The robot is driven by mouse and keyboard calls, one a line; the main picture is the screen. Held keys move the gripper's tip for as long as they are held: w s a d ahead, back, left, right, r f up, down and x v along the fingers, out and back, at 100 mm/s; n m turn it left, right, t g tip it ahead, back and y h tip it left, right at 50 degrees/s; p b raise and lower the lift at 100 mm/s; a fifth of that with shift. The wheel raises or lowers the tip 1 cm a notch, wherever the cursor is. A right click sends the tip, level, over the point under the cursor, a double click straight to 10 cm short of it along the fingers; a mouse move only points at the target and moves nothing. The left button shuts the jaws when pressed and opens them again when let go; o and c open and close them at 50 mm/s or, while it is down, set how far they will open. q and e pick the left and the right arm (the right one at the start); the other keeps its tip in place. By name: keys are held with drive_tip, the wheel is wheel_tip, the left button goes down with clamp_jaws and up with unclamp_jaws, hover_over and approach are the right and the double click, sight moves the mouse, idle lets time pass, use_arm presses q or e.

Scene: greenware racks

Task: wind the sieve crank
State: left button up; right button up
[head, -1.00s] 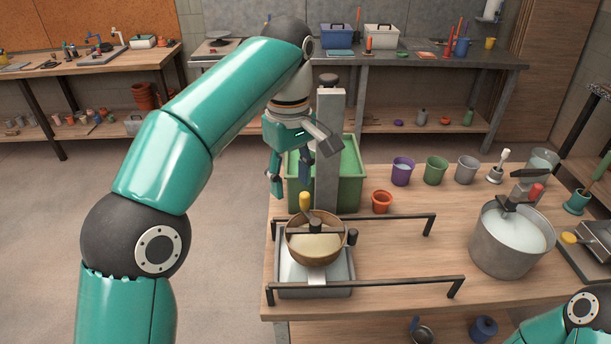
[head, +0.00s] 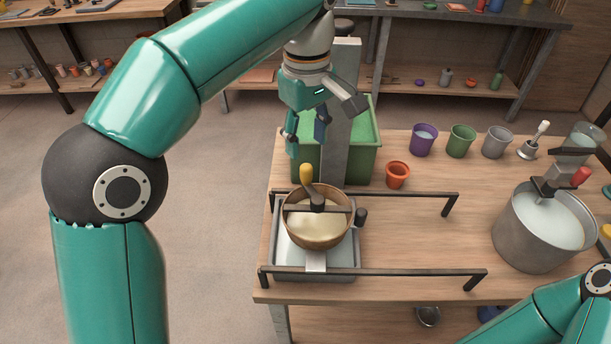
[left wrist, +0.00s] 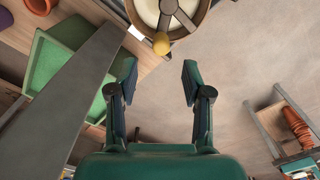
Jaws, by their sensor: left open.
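The round wooden sieve (head: 317,238) sits over a grey tray (head: 288,262) at the table's left. Its crank has a dark bar across the top and an upright yellow knob (head: 306,174) on the far side. My left gripper (head: 306,142) is open and empty, above and behind the knob, beside the grey post. In the left wrist view, the knob (left wrist: 161,44) lies beyond the gap between the open fingers (left wrist: 159,76), apart from them. The sieve's rim (left wrist: 204,8) is cut off at the top there. My right gripper is not in view.
A grey post (head: 345,130) and a green bin (head: 372,166) stand right behind the sieve. Dark rails (head: 410,195) run on both sides. An orange pot (head: 397,175), several cups and a large metal pot (head: 535,245) stand to the right. The table between is clear.

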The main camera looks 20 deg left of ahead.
sight(305, 166)
use_arm(q)
wheel_tip(305, 166, down, 8)
drive_tip(key=shift+f+b, duration=0.1)
drive_tip(key=shift+b, duration=0.5)
drive_tip(key=shift+s, duration=0.1)
clamp_jaws()
drive_tip(key=shift+a, duration=0.25)
drive_tip(key=shift+d, duration=0.15)
